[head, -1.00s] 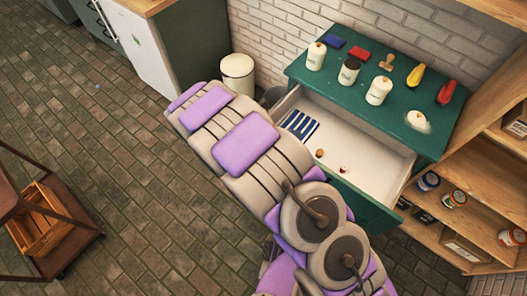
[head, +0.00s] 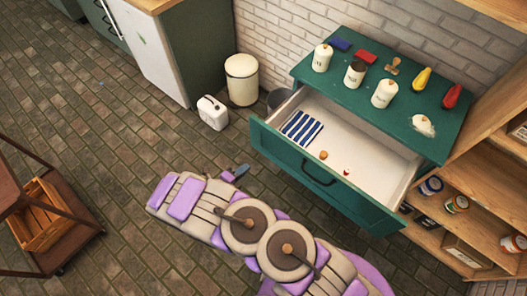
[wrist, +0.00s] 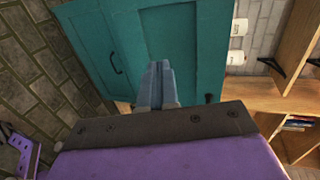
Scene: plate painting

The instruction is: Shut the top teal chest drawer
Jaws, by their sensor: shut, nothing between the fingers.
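The teal chest (head: 425,135) stands against the white brick wall in the head view. Its top drawer (head: 345,187) is pulled out, with a dark handle on the front. Inside lie a blue-and-white striped cloth (head: 302,128) and two small round bits. My gripper (head: 238,173) is in front of the drawer, to its left and apart from it. In the wrist view my gripper (wrist: 156,84) has its fingers together and empty, in front of teal panels (wrist: 150,40) with a dark handle.
Several bottles, a red block and other small items stand on the chest top. A white canister (head: 213,112) and a cream bin (head: 241,80) stand left of the drawer. Wooden shelves (head: 480,195) adjoin at right. A cart (head: 40,220) is far left; paved floor between is clear.

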